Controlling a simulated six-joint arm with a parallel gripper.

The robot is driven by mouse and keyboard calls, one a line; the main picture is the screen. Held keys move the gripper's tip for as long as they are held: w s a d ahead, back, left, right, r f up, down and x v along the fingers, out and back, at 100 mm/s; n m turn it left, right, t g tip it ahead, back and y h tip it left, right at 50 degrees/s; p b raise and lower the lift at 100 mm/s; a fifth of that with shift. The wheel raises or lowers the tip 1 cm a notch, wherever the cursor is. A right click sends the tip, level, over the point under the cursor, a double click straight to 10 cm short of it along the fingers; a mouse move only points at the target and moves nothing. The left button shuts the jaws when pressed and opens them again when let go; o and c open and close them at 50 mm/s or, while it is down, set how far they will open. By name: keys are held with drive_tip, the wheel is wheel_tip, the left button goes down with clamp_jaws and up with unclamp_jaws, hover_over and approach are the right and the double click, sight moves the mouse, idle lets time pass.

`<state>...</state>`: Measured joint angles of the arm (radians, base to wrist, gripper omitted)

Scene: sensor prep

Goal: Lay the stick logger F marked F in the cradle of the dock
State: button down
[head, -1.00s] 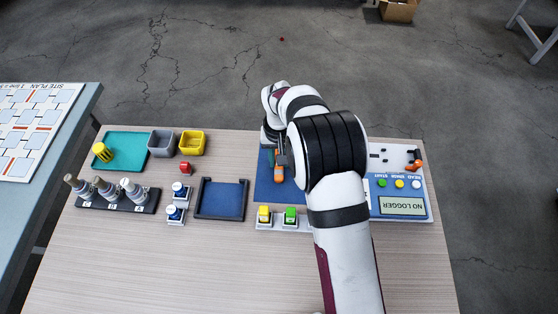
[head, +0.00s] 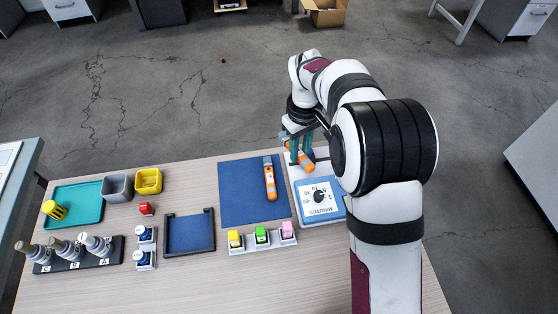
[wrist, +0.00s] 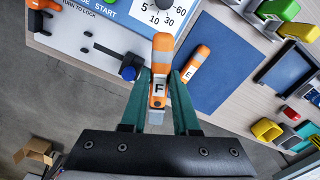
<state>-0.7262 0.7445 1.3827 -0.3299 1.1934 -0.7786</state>
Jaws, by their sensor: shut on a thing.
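My gripper (head: 301,148) is shut on the orange stick logger F (head: 305,161), above the far left part of the dock. In the wrist view the logger F (wrist: 161,58) stands between the teal fingers, its white F label toward the camera. The dock (head: 312,217) has a white body and a blue face with a MINUTES dial; my arm hides its right part. In the wrist view the dock (wrist: 68,40) shows several black fittings (wrist: 118,54) and a blue-ended knob (wrist: 128,73). Which fitting is the cradle I cannot tell. The logger is apart from them.
A second orange logger, marked E (wrist: 192,70), lies on the blue mat (head: 236,190). Button blocks (head: 262,247) stand in front of the mat. An empty dark-rimmed tray (head: 190,233), bins (head: 148,181), a teal tray (head: 85,192) and a bottle rack (head: 75,262) are further left.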

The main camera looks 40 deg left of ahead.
drive_tip(key=w+d+f+n, duration=0.1)
drive_tip(key=w+d+n, duration=0.2)
drive_tip(key=w+n, duration=0.1)
drive_tip(key=w+d+f+n, duration=0.1)
drive_tip(key=w+d+n, duration=0.1)
drive_tip(key=w+n, duration=0.2)
drive_tip(key=w+d+f+n, duration=0.1)
drive_tip(key=w+d+n, duration=0.2)
drive_tip(key=w+n, duration=0.2)
drive_tip(key=shift+w+d+f, duration=0.1)
drive_tip(key=shift+w+d, duration=0.1)
drive_tip(key=shift+w, duration=0.4)
drive_tip(key=shift+w+d, duration=0.15)
drive_tip(key=shift+w, duration=0.45)
drive_tip(key=shift+f, duration=2)
drive_tip(key=shift+f, duration=0.2)
drive_tip(key=shift+f, duration=0.35)
drive_tip(key=shift+f, duration=0.15)
drive_tip(key=shift+w+f, duration=0.1)
drive_tip(key=shift+f, duration=0.25)
